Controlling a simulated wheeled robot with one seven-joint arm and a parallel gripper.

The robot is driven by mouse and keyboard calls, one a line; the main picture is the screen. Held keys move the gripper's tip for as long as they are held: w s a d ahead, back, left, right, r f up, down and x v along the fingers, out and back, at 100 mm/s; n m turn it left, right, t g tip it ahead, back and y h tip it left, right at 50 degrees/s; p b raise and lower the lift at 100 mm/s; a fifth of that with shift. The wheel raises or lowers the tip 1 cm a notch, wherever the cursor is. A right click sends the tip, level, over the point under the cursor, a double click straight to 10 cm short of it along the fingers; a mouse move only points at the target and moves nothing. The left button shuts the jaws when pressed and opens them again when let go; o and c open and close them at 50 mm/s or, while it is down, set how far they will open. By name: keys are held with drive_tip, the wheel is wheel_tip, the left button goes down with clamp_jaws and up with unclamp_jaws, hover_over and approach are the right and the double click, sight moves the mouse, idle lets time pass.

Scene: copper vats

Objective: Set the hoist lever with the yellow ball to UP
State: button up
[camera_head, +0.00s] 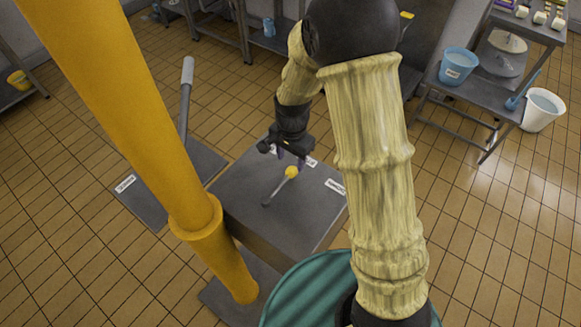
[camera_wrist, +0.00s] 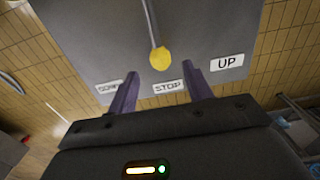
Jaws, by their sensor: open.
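The hoist lever is a thin grey rod with a yellow ball (camera_head: 291,172) at its tip, standing tilted on a grey box top (camera_head: 243,190). In the wrist view the yellow ball (camera_wrist: 161,59) is just beyond my fingertips, lined up with the STOP label (camera_wrist: 168,87). The UP label (camera_wrist: 227,62) lies to its right, and a partly hidden label (camera_wrist: 110,87), seemingly DOWN, to its left. My gripper (camera_head: 288,156) is open, close to the ball, with its purple fingers (camera_wrist: 157,75) apart and nothing between them. I cannot tell whether a finger touches the ball.
A thick yellow post (camera_head: 130,110) stands left of the box. Behind it, a larger grey lever (camera_head: 186,95) rises from a labelled plate (camera_head: 150,205). A metal table (camera_head: 475,95) with a blue bucket (camera_head: 458,65) stands at the back right. Tiled floor is open on the right.

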sight(290, 170)
wheel_tip(290, 170, down, 6)
drive_tip(key=shift+f+p, duration=0.1)
drive_tip(key=shift+p, duration=0.4)
drive_tip(key=shift+a, duration=0.1)
clamp_jaws()
